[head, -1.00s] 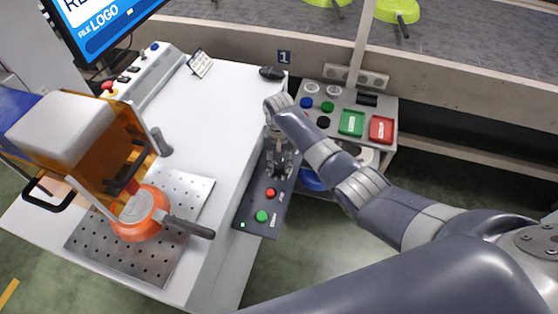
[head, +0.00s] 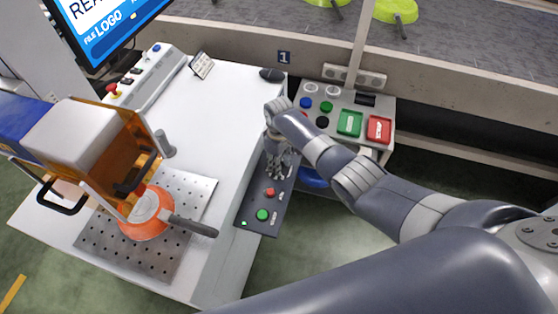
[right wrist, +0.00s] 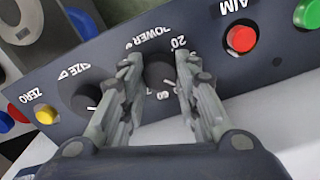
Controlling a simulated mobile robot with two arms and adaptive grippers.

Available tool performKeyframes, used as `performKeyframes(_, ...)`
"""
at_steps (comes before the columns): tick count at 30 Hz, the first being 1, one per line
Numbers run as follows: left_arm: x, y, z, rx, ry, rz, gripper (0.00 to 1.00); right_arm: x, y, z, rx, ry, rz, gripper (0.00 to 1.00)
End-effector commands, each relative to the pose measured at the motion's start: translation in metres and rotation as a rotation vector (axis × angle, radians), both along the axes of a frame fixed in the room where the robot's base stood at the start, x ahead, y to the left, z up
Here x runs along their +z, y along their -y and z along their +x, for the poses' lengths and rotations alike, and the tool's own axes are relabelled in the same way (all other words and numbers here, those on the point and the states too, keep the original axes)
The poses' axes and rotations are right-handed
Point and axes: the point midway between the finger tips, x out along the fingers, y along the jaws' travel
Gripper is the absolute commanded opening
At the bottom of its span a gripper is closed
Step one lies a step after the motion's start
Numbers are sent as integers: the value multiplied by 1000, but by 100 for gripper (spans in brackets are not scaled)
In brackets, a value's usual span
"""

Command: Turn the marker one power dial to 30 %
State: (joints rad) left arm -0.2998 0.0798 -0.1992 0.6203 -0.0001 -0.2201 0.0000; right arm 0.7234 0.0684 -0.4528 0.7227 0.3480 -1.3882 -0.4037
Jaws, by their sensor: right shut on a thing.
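The marker's dark control panel (head: 254,202) runs along the right side of the white table. In the right wrist view the black power dial (right wrist: 158,72) sits under the word POWER, with 20 and 60 legible beside it. My right gripper (right wrist: 157,68) has one finger on each side of this dial and is shut on it. In the head view the right gripper (head: 279,170) points down at the panel and hides the dial. I cannot read the dial's exact setting. My left gripper is not in view.
The size dial (right wrist: 87,99), a yellow zero button (right wrist: 45,114) and a red aim button (right wrist: 241,38) flank the power dial. A button box (head: 338,102) stands behind my right arm.

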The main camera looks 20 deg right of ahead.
Motion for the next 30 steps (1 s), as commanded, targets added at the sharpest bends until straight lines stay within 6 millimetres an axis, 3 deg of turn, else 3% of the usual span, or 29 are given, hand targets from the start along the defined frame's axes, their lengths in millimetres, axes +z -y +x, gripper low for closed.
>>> performKeyframes(18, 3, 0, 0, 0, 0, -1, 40, 0, -1, 1, 572, 2, 2, 6)
performKeyframes(30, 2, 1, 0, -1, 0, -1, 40, 0, -1, 0, 814, 2, 2, 6)
